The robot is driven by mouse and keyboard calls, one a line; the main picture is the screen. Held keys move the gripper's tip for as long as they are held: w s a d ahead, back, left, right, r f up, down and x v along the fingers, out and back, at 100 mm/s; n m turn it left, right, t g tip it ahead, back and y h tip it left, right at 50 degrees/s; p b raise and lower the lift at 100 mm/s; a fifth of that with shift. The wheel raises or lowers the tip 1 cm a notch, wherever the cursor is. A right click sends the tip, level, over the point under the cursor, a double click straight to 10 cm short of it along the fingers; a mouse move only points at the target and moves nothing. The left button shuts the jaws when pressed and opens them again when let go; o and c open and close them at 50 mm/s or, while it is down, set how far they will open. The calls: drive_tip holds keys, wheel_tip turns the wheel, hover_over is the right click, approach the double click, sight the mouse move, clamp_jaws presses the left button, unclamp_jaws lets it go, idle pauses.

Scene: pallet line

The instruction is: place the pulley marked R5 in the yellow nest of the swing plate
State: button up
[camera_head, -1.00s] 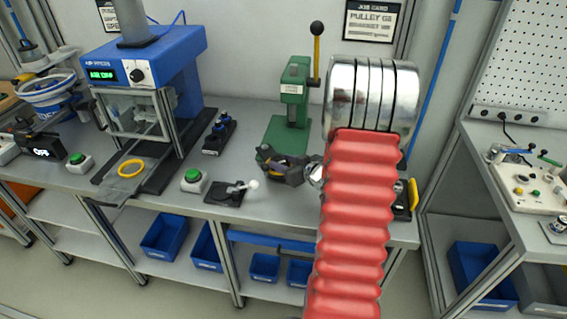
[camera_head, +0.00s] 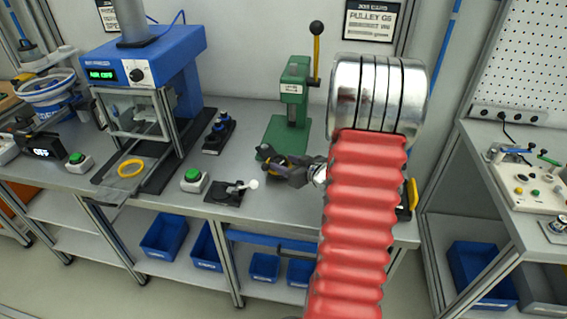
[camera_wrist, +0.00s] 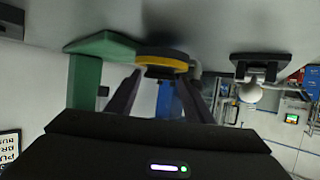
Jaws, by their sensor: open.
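A yellow ring (camera_head: 131,168), which looks like the yellow nest, lies on a grey plate (camera_head: 122,187) in front of the blue press. My gripper (camera_head: 266,160) is low over the bench before the green lever press (camera_head: 290,105), open. In the wrist view my gripper (camera_wrist: 160,76) points at a yellow-and-dark round piece (camera_wrist: 161,58), which shows just beyond and between the fingertips, beside the green press base (camera_wrist: 100,45). Whether the fingers touch it I cannot tell. No R5 mark is readable. My arm hides part of the bench right of the gripper.
The blue press (camera_head: 150,65) stands at left. Green-button boxes (camera_head: 194,180) and a small black fixture with a white knob (camera_head: 230,191) stand along the front edge. A dark holder with blue pieces (camera_head: 218,133) stands between the presses. Blue bins (camera_head: 165,235) sit below.

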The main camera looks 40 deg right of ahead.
drive_tip(key=v, duration=1)
drive_tip(key=shift+s, duration=0.25)
drive_tip(key=shift+w+r, duration=0.1)
drive_tip(key=shift+r, duration=0.1)
drive_tip(key=w+a+r+g+h, duration=0.4)
drive_tip(key=a+r, duration=0.5)
drive_tip(key=r, duration=0.2)
drive_tip(key=s+a+g+y, duration=0.1)
drive_tip(key=s+a, duration=0.4)
drive_tip(key=a, duration=0.3)
drive_tip(key=s+a+r+g+y, duration=0.1)
drive_tip(key=s+a+y, duration=0.1)
drive_tip(key=s+a, duration=0.3)
drive_tip(key=s+a+n+g+y, duration=0.1)
drive_tip(key=s+a, duration=0.4)
drive_tip(key=a, duration=0.8)
drive_tip(key=shift+s+a+r+g+y, duration=0.15)
drive_tip(key=shift+s+r+g+y, duration=0.2)
drive_tip(key=shift+y, duration=0.35)
